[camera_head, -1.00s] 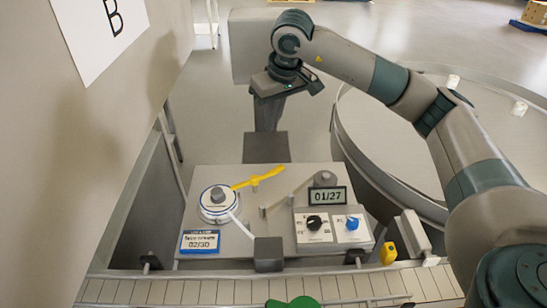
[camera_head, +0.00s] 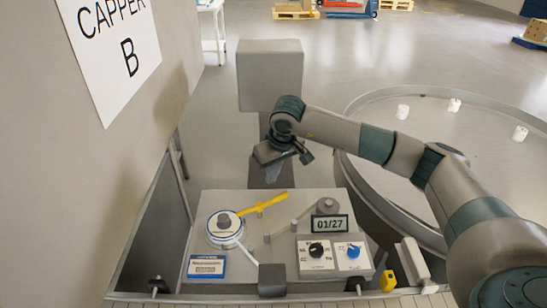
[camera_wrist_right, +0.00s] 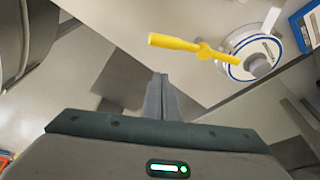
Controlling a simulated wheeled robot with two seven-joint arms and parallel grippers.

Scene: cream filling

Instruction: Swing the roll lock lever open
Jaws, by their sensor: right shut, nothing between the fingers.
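The yellow lever (camera_head: 262,203) lies over the grey machine panel, beside a round white roll (camera_head: 225,225) with a blue rim. In the right wrist view the yellow lever (camera_wrist_right: 180,43) reaches from the roll's hub (camera_wrist_right: 258,64) out to the left. My right gripper (camera_head: 272,180) hangs above the back edge of the panel, behind the lever and apart from it. In the wrist view its fingers (camera_wrist_right: 160,80) are together and empty, a short way below the lever's free end. My left gripper is not in view.
The panel (camera_head: 220,198) also carries a counter display (camera_head: 329,224), a black knob (camera_head: 316,249), a blue knob (camera_head: 353,251) and a blue-edged label (camera_head: 207,266). A grey block (camera_head: 271,280) stands at its front. A large round table (camera_head: 455,150) is at the right.

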